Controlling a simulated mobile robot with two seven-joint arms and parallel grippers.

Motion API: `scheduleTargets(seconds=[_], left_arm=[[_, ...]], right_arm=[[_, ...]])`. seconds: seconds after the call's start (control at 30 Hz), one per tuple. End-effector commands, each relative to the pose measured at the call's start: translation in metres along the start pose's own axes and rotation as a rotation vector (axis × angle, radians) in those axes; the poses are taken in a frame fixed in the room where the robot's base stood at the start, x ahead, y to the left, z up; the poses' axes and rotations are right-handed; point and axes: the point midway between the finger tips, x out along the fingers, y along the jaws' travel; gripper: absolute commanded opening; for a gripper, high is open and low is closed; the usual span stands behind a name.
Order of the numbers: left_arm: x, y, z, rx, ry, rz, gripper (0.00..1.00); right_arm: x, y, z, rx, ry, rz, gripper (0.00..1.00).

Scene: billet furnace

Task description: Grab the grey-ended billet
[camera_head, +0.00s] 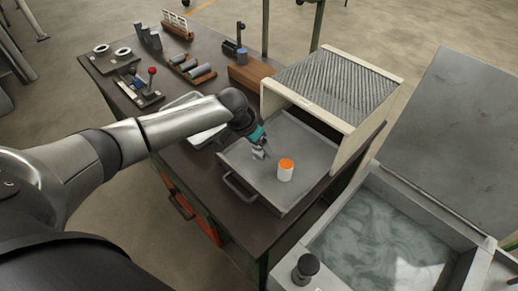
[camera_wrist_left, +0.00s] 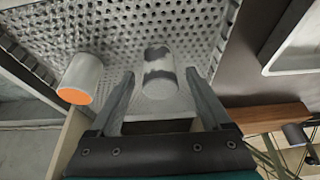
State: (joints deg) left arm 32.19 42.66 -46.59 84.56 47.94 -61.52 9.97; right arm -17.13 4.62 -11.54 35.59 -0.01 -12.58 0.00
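In the left wrist view, the grey-ended billet (camera_wrist_left: 161,72) is a short light cylinder with dark grey patches on the perforated tray surface (camera_wrist_left: 110,32). My left gripper (camera_wrist_left: 160,76) is open, with one finger on each side of this billet and gaps visible. In the head view, my left gripper (camera_head: 263,153) is low over the pulled-out tray (camera_head: 243,159) and hides the grey-ended billet. An orange-ended billet (camera_head: 286,171) stands upright on the tray, to the right of the gripper. It also shows in the left wrist view (camera_wrist_left: 81,78). My right gripper is out of view.
The furnace box (camera_head: 340,85) with a ridged top stands behind the tray. A water tank (camera_head: 380,235) is at the lower right, with a dark knob (camera_head: 306,266) at its edge. Several tools and holders, including a lever box (camera_head: 140,90), are on the bench.

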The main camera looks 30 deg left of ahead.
Motion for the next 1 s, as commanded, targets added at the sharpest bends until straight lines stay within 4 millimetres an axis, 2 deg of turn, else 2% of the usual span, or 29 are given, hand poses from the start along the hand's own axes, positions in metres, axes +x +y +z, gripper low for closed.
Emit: scheduleTargets(seconds=[0.07, 0.7, 1.0], left_arm=[[-0.0002, -0.0002, 0.0, 0.0, 0.0, 0.0, 0.71], [-0.0002, -0.0002, 0.0004, 0.0, -0.001, 0.0, 0.0], [-0.0001, -0.0002, 0.0005, 0.0, -0.001, 0.0, 0.0]], right_arm=[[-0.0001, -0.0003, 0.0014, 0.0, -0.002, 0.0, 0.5], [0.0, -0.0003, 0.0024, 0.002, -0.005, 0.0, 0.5], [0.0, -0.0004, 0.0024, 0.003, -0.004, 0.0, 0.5]])
